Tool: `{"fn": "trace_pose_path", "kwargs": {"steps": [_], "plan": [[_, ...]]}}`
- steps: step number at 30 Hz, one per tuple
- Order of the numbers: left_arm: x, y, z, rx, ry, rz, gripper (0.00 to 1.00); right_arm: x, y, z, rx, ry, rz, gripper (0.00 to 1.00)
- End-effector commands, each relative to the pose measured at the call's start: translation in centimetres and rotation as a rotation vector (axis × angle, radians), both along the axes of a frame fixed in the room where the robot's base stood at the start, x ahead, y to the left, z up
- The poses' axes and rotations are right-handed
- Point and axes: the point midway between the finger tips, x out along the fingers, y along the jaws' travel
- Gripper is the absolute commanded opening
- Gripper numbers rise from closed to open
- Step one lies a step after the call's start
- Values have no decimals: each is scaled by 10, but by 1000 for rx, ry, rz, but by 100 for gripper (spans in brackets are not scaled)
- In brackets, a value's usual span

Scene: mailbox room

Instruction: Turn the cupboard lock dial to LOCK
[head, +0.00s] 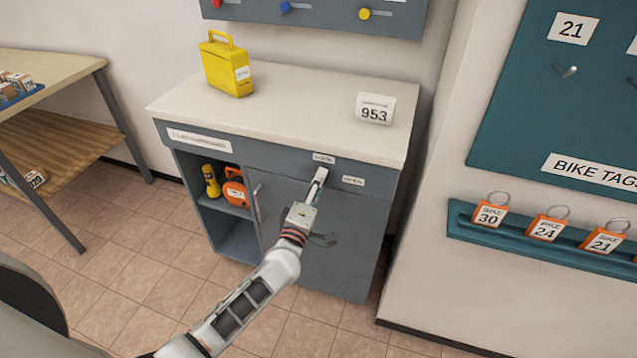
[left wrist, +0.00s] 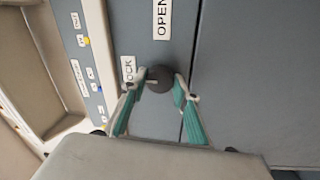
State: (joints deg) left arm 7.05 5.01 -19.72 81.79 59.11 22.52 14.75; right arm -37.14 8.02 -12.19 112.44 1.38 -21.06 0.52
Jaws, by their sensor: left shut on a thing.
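The grey cupboard (head: 340,245) stands against the wall, with its dial on the upper right of the front. In the left wrist view the dark round lock dial (left wrist: 159,78) sits between my fingertips. The LOCK label (left wrist: 128,68) is beside it and the OPEN label (left wrist: 162,18) is above it in that view. In the head view the LOCK label (head: 323,158) and the OPEN label (head: 353,181) show near my left gripper (head: 319,177), which is shut on the dial and hides it there. I cannot tell which way the dial points. My right gripper is not in view.
A yellow case (head: 228,68) and a 953 sign (head: 375,109) stand on the cupboard top. The open shelf at left holds a yellow torch (head: 211,181) and an orange item (head: 236,188). A wooden table (head: 60,70) is at left.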

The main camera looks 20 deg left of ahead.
Motion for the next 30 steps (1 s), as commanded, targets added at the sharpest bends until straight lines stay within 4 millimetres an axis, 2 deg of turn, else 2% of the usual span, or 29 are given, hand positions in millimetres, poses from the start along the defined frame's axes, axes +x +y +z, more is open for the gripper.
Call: {"fn": "trace_pose_path", "kwargs": {"steps": [20,21,22,30], "plan": [[0,0,1,-58,1,1,8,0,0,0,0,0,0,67],[0,0,1,-57,1,1,40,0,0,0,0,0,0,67],[0,0,1,-57,1,1,46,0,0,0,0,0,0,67],[0,0,0,-55,1,0,46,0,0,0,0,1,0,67]]}}
